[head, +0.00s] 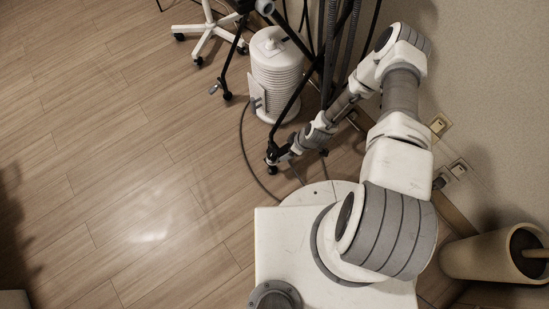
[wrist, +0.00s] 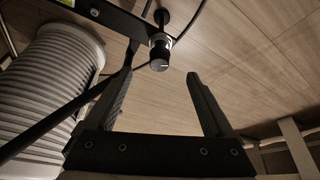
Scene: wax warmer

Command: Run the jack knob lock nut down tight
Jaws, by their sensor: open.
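A short dark cylindrical knob (wrist: 159,61) with a pale end shows in the wrist view, beyond my gripper (wrist: 162,72) and between the lines of its two fingers. A bright metal ring (wrist: 160,40), which looks like the lock nut, sits just behind the knob, at the end of a black bar. My gripper's fingers are apart and nothing is held between them. I see no contact with knob or ring. In the head view my gripper (head: 283,154) is low by the foot of a black leg (head: 272,160); knob and nut are too small to tell there.
A white ribbed drum (head: 276,75) stands close by, also large at left in the wrist view (wrist: 50,80). Black legs and hoses (head: 325,55) crowd behind it. A cable (head: 243,135) loops on the floor. Floor at left is clear.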

